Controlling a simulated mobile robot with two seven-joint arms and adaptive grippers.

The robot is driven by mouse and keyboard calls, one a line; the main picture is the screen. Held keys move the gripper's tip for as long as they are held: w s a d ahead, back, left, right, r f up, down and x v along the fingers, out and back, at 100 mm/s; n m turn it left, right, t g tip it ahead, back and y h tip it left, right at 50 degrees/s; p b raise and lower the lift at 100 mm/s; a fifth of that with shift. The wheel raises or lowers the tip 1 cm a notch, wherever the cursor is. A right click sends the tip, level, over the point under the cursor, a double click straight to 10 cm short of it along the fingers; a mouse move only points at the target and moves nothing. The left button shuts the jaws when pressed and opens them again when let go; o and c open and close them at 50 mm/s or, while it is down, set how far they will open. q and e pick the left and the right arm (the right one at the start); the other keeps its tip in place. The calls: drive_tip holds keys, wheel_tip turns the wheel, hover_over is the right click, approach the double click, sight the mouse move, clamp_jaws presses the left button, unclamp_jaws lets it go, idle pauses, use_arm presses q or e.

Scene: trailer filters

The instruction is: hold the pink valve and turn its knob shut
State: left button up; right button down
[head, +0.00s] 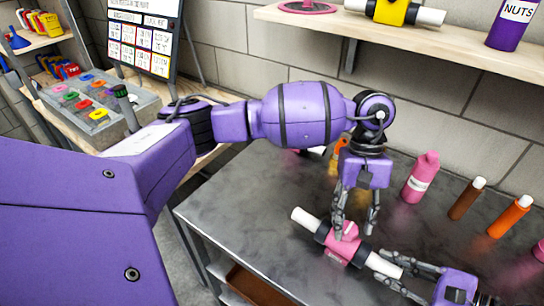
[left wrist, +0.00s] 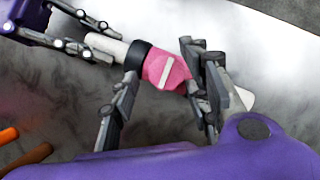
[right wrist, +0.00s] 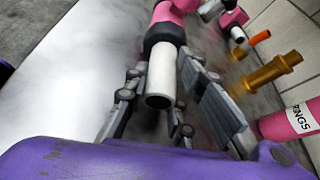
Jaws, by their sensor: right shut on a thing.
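The pink valve (head: 340,244) lies above the dark metal table, with black collars and white pipe ends. My right gripper (head: 382,266) is shut on its right-hand white pipe end, which shows between the fingers in the right wrist view (right wrist: 160,78). My left gripper (head: 355,227) points down over the valve's middle, fingers apart. In the left wrist view, the pink knob or body with a white bar (left wrist: 167,72) shows between the fingers, nearer the right one. I cannot tell whether that finger touches it.
A pink bottle (head: 421,178), a brown bottle (head: 467,199) and an orange bottle (head: 510,217) stand at the table's back. A wooden shelf (head: 440,45) hangs above. The table's front left is clear. A grey tray (head: 140,104) with coloured pieces stands at left.

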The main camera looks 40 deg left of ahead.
drive_tip(key=shift+w+d+f, duration=0.1)
drive_tip(key=shift+f, duration=0.05)
use_arm(q)
drive_tip(key=v, duration=1.2)
drive_tip(key=shift+d, duration=0.1)
use_arm(e)
drive_tip(key=c, duration=1.4)
unclamp_jaws()
